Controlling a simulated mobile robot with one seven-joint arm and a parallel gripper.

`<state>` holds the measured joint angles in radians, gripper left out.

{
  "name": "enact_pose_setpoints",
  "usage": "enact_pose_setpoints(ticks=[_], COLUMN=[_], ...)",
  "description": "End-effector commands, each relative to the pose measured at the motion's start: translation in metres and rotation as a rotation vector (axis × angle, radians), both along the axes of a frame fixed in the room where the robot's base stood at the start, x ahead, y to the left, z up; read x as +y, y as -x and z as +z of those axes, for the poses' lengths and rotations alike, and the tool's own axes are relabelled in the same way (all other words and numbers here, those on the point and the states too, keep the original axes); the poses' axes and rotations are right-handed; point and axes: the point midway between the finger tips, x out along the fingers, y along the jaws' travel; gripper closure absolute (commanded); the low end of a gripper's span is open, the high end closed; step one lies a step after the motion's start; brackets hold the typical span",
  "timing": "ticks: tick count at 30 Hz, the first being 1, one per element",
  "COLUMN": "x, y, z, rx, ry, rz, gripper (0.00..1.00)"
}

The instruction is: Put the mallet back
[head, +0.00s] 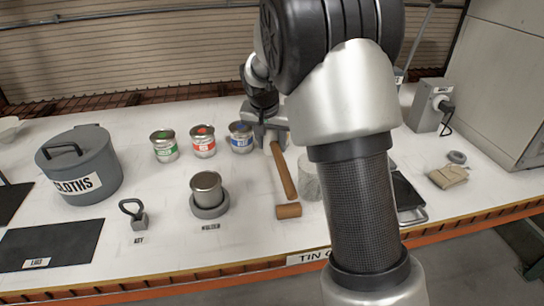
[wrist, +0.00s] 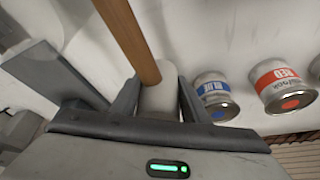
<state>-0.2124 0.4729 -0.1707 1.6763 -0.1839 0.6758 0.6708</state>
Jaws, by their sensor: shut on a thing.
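My gripper (head: 268,138) is shut at the handle's far end, right of the blue tin. I cannot tell whether the head touches the bench. A pale round thing (head: 308,178) beside the handle is partly hidden by my arm.
Green (head: 164,146), red (head: 203,141) and blue (head: 240,137) tins stand left of my gripper. A plain tin (head: 206,187) sits in a grey ring. A grey box (head: 428,105) stands right.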

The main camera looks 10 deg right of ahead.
Motion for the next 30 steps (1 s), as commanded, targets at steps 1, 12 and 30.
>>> enact_pose_setpoints(ticks=[1, 12, 30], x=[0.000, 0.000, 0.000], y=[0.001, 0.000, 0.001], z=[-0.010, -0.044, -0.047], rx=[0.004, 0.000, 0.002], ry=[0.001, 0.000, -0.001], rz=[0.000, 0.000, 0.001], gripper=[0.99, 0.99, 0.40])
